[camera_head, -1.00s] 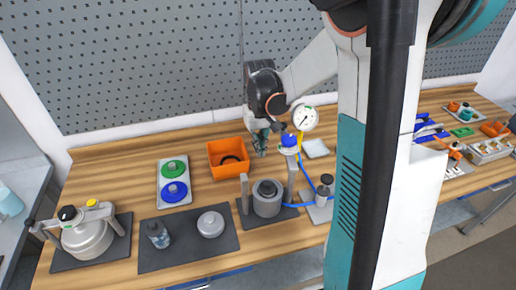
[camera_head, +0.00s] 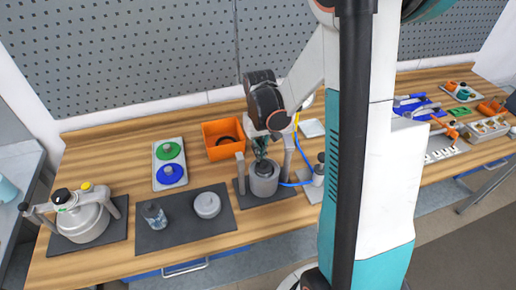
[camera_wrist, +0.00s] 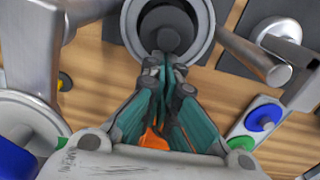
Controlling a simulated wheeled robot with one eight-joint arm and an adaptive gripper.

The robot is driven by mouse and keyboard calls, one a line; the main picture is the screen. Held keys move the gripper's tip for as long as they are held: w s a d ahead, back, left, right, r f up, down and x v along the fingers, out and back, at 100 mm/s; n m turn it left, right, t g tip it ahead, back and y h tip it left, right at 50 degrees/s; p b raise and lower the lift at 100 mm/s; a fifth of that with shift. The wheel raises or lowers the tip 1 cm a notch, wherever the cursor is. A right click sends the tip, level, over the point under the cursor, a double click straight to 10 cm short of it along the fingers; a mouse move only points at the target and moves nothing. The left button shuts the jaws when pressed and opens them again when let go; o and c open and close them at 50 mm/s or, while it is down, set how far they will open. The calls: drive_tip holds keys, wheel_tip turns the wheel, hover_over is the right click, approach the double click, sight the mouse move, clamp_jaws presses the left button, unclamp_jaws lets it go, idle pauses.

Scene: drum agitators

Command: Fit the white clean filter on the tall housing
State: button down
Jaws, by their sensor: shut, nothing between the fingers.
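My gripper (camera_head: 262,152) is shut and empty, pointing down over the grey cylindrical vessel (camera_head: 263,186) between two upright posts. In the wrist view its fingertips (camera_wrist: 165,68) appear at the near edge of the vessel's dark central knob (camera_wrist: 168,38); contact cannot be told. A white round part with a blue top (camera_wrist: 14,158) is cut off at the left of the wrist view; my arm hides it in the head view. A pale round piece (camera_head: 207,205) lies on the dark mat. I cannot tell for sure which part is the white filter or the tall housing.
An orange bin (camera_head: 215,127) and a tray with green and blue discs (camera_head: 169,186) stand left of the vessel. A lidded pot (camera_head: 84,225) stands far left; a bottle (camera_head: 153,214) is on the mat (camera_head: 187,238). Bare wood lies around the tray.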

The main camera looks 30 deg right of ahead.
drive_tip(key=shift+s+a, duration=0.2)
drive_tip(key=shift+s, duration=0.65)
drive_tip(key=shift+w, duration=0.1)
drive_tip(key=shift+w+d+b, duration=0.15)
drive_tip(key=shift+w+b, duration=0.25)
drive_tip(key=shift+w, duration=0.1)
wheel_tip(320, 180, up, 10)
drive_tip(key=w+p, duration=0.1)
drive_tip(key=w, duration=0.2)
drive_tip(key=shift+d+p, duration=0.35)
drive_tip(key=shift+p, duration=0.05)
